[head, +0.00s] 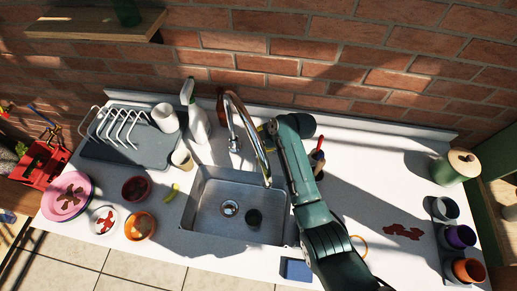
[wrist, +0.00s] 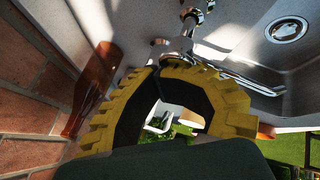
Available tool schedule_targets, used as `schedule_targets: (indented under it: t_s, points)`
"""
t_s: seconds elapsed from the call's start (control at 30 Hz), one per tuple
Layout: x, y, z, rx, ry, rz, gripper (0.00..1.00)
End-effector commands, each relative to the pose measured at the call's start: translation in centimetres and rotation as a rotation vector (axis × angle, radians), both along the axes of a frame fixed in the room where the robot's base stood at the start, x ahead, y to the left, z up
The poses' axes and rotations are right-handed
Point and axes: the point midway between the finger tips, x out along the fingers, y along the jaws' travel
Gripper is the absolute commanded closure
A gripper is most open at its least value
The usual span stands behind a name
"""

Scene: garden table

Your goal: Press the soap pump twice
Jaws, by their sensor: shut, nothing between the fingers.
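A brown bottle (head: 221,105), likely the soap pump, stands behind the sink against the brick wall, left of the faucet's arch. It also shows at the left of the wrist view (wrist: 95,88), lying sideways in the picture; I cannot make out its pump head. My gripper (head: 268,128) is mostly hidden behind my arm in the head view, with a bit of yellow showing beside the faucet. In the wrist view its yellow and black fingers (wrist: 158,69) meet at the tips, empty. They are apart from the bottle.
The chrome faucet (head: 262,150) arches over the sink (head: 205,215), close to my gripper. A white spray bottle (head: 199,124) and a drying rack (head: 125,135) stand left. A red-handled item (head: 318,152) stands right of my arm. Bowls and plates (head: 68,196) lie at left.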

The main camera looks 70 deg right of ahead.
Motion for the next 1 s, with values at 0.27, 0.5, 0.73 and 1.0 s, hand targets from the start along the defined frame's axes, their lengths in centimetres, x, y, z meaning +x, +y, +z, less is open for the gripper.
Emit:
schedule_targets:
  t_s: [0.27, 0.5, 0.73, 1.0]
  points:
    - [-0.8, 0.4, -2.1, 0.016, 0.023, -0.005, 1.0]
    - [-0.8, 0.4, -2.4, 0.016, 0.023, -0.005, 1.0]
    - [-0.8, 0.4, -2.7, 0.016, 0.023, -0.005, 1.0]
    - [-0.8, 0.4, -2.8, 0.016, 0.023, -0.005, 1.0]
